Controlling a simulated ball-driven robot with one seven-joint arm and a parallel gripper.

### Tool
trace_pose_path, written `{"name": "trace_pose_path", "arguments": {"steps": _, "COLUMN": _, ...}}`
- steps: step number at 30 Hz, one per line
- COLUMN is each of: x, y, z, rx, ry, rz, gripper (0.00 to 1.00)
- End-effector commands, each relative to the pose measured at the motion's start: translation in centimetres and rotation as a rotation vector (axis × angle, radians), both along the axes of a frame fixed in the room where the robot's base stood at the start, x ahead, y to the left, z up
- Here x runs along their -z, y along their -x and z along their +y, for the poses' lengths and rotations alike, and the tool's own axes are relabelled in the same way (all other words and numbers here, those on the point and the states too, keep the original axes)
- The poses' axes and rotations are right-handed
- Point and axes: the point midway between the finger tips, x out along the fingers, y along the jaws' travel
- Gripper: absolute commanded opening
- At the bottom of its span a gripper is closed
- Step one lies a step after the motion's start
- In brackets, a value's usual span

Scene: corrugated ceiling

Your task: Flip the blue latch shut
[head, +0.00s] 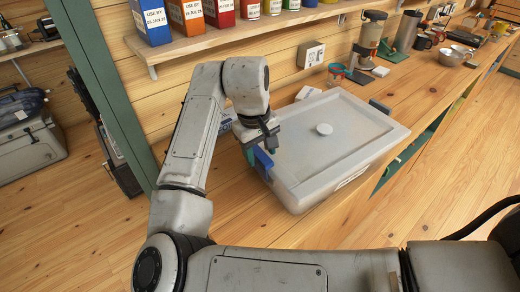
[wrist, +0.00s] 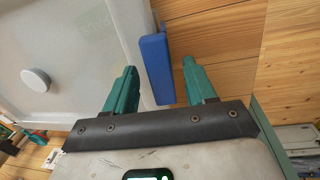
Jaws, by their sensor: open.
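A pale grey box with a flat translucent lid (head: 335,145) stands on the wooden counter. The blue latch (head: 263,158) is on its left side, partly covered by my gripper in the head view. In the wrist view the blue latch (wrist: 156,68) stands out beside the lid's edge. My gripper (head: 257,152) is open, with teal fingers at the latch. In the wrist view, the fingers of my gripper (wrist: 159,68) are on either side of the latch, with a visible gap on the right. I cannot tell whether the left finger touches it.
A round knob (head: 324,129) sits on the lid. A shelf (head: 220,38) with coloured boxes hangs above. Cups and a metal bowl (head: 452,56) stand farther right; counter in front of the box is clear.

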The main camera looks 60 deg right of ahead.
Motion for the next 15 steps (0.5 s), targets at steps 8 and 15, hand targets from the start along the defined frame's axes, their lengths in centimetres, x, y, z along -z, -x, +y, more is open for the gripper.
{"name": "trace_pose_path", "arguments": {"steps": 8, "x": -0.04, "y": 0.0, "z": 0.0, "rx": 0.0, "ry": 0.0, "rz": 0.0, "gripper": 0.34}}
{"name": "trace_pose_path", "arguments": {"steps": 15, "x": -0.05, "y": -0.01, "z": 0.0, "rx": 0.0, "ry": 0.0, "rz": 0.0, "gripper": 0.11}}
